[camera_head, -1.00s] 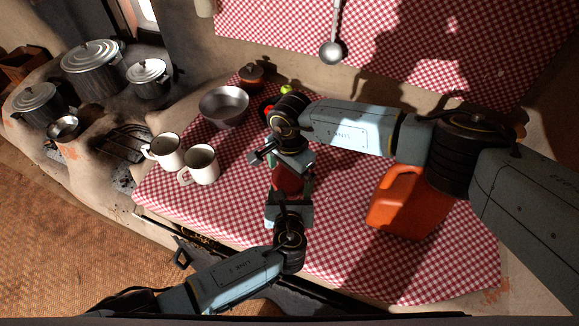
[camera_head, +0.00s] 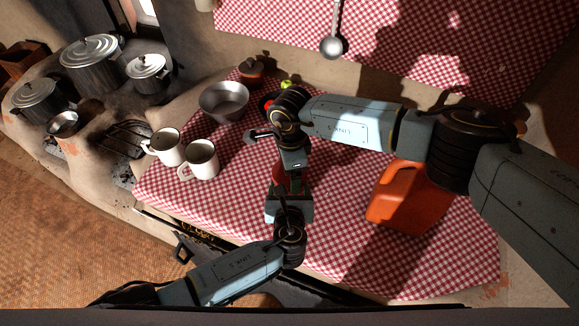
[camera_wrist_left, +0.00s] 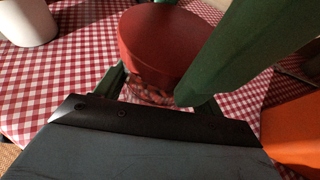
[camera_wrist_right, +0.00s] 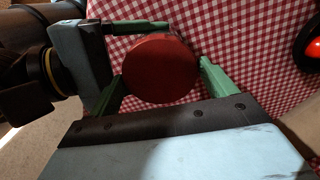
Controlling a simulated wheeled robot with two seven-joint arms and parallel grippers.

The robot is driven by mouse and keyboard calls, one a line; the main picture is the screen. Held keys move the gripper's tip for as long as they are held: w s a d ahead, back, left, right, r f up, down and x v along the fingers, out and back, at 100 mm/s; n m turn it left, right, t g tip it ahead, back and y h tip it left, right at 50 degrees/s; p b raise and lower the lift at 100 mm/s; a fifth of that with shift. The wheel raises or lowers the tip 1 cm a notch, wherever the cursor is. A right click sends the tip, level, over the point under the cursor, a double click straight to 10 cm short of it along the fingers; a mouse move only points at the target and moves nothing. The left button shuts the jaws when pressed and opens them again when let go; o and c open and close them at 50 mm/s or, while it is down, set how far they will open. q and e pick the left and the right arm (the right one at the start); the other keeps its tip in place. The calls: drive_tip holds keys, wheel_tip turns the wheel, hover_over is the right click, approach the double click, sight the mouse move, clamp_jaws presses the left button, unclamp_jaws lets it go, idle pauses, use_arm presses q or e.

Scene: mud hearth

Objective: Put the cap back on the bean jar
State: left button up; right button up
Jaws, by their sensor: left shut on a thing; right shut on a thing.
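The bean jar (camera_wrist_left: 150,93) stands upright on the checked cloth, beans showing below its red cap (camera_wrist_left: 160,42). My left gripper (camera_head: 289,192) is shut around the jar body from the near side. My right gripper (camera_head: 292,168) is above the jar, shut on the cap, which the right wrist view shows as a red disc (camera_wrist_right: 160,68) between green fingers. The cap is over the jar's top; I cannot tell whether it is fully seated. In the head view the grippers hide most of the jar.
Two white mugs (camera_head: 201,160) and a metal bowl (camera_head: 224,103) stand to the left. An orange jerrycan (camera_head: 408,197) stands to the right. A small brown lidded pot (camera_head: 251,71) is at the back. A ladle (camera_head: 333,43) hangs above. Cloth between the jar and jerrycan is clear.

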drive_tip(key=m, duration=0.7)
drive_tip(key=shift+m, duration=0.4)
drive_tip(key=m, duration=0.7)
drive_tip(key=o, duration=1)
drive_tip(key=shift+c, duration=0.2)
drive_tip(key=shift+r, duration=2.25)
